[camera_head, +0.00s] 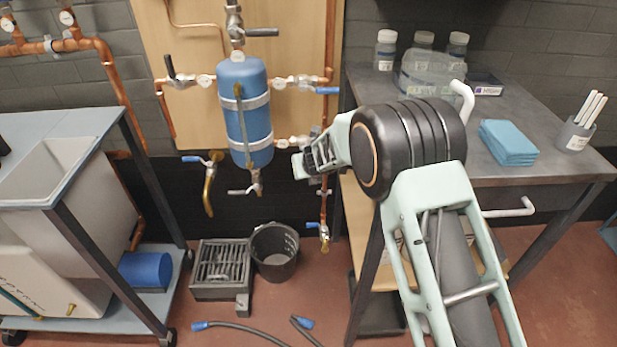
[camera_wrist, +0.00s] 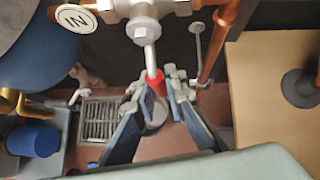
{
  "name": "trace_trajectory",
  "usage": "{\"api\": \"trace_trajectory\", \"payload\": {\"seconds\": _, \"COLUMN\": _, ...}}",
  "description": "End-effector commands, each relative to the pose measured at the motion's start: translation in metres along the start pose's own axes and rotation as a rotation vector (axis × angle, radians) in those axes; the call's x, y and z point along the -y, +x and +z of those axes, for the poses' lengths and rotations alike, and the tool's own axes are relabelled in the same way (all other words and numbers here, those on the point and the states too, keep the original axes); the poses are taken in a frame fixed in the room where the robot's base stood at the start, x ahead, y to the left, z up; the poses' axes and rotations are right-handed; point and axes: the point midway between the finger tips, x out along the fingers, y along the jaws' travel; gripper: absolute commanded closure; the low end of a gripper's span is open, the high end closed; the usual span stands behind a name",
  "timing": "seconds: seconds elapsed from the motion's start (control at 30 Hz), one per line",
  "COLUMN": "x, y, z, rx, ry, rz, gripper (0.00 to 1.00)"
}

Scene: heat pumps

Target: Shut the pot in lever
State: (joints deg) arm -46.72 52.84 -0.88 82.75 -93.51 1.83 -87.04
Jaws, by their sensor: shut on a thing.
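The pot is a blue upright cylinder (camera_head: 245,115) with silver bands on the wooden board in the head view. In the wrist view a round white tag reading "IN" (camera_wrist: 76,18) hangs on its pipe, beside a metal valve (camera_wrist: 143,28). The valve's lever has a grey shank and a red grip (camera_wrist: 156,82), pointing down in the picture. My gripper (camera_wrist: 159,91) has its two fingers on either side of the red grip and is shut on it. In the head view my gripper (camera_head: 308,163) is right of the pot's lower end and hides the lever.
Copper pipes (camera_head: 328,100) run right of the pot, close to my gripper. A drain grate (camera_head: 221,268) and a black bucket (camera_head: 275,252) stand on the floor below. A grey table (camera_head: 490,150) with bottles is at the right, and a sink bench (camera_head: 60,165) at the left.

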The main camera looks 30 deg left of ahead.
Motion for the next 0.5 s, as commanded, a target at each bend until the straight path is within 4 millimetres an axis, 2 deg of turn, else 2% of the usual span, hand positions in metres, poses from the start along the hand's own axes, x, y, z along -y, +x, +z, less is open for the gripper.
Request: {"api": "trace_trajectory", "payload": {"seconds": 0.5, "x": -0.0071, "y": 0.0003, "z": 0.0000, "rx": 0.010, "ry": 0.042, "rz": 0.046, "gripper": 1.00}}
